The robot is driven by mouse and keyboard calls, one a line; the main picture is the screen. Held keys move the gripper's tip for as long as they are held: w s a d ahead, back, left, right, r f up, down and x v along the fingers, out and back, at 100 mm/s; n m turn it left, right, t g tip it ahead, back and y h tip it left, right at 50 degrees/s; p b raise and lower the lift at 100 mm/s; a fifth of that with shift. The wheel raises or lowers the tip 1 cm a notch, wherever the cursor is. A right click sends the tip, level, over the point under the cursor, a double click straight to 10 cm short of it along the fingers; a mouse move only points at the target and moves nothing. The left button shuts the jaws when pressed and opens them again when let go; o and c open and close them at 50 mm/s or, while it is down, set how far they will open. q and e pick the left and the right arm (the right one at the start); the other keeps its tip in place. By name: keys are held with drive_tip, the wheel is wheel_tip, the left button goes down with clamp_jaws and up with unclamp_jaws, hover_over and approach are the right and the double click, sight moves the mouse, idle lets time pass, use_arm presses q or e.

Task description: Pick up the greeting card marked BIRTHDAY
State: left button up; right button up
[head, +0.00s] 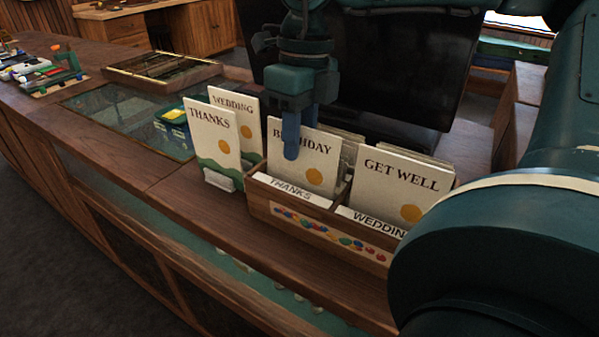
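The BIRTHDAY card (322,160) is white with an orange circle. It stands upright in the left compartment of a wooden card box (330,232), behind a divider labelled THANKS (290,188). My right gripper (291,147) reaches down over the card's top edge. Whether the fingers press on the card cannot be seen. My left gripper is not in view.
A GET WELL card (398,185) stands in the box's right compartment, with more cards behind. THANKS (214,138) and WEDDING (236,112) cards stand just left of the box. A dark screen (400,80) is behind. The wooden counter (160,187) is clear at front left.

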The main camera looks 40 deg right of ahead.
sight(299, 168)
wheel_tip(299, 168, down, 3)
drive_tip(key=shift+a+f, duration=0.1)
drive_tip(key=shift+f, duration=0.1)
clamp_jaws()
idle(0.3)
